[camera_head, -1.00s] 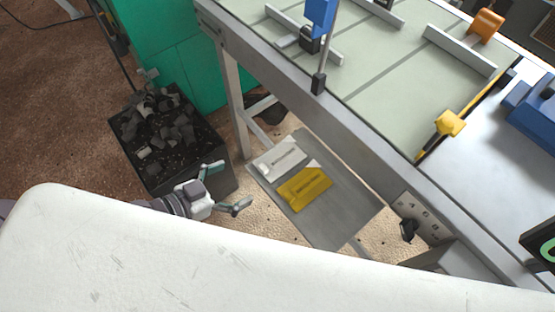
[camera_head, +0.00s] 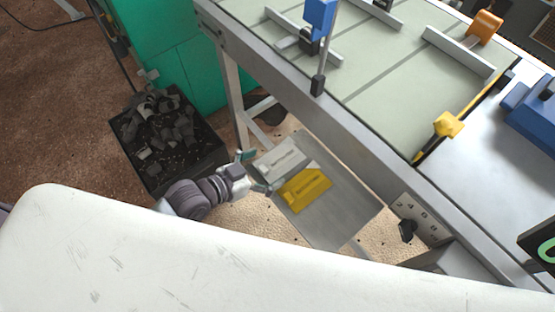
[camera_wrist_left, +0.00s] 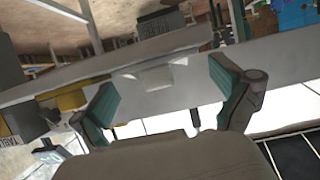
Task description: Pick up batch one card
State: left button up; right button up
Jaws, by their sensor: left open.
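A white card (camera_head: 281,160) and a yellow card (camera_head: 305,189) lie side by side on a low grey shelf (camera_head: 335,215) beneath the worktable. Each bears a dark printed line, too small to read, so I cannot tell which is batch one. My left gripper (camera_head: 256,172) is open and empty at the shelf's left edge, its teal-padded fingers pointing toward the white card. In the left wrist view, the open fingers (camera_wrist_left: 163,92) frame a grey surface with a pale patch between them; I cannot tell if this is the card. My right gripper is out of view.
A table leg (camera_head: 233,100) rises behind the gripper. The worktable's metal side rail (camera_head: 345,120) runs above the shelf. A panel with a black knob (camera_head: 408,230) is to the right.

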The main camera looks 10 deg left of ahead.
pick_arm(q)
jog(key=c, duration=0.7)
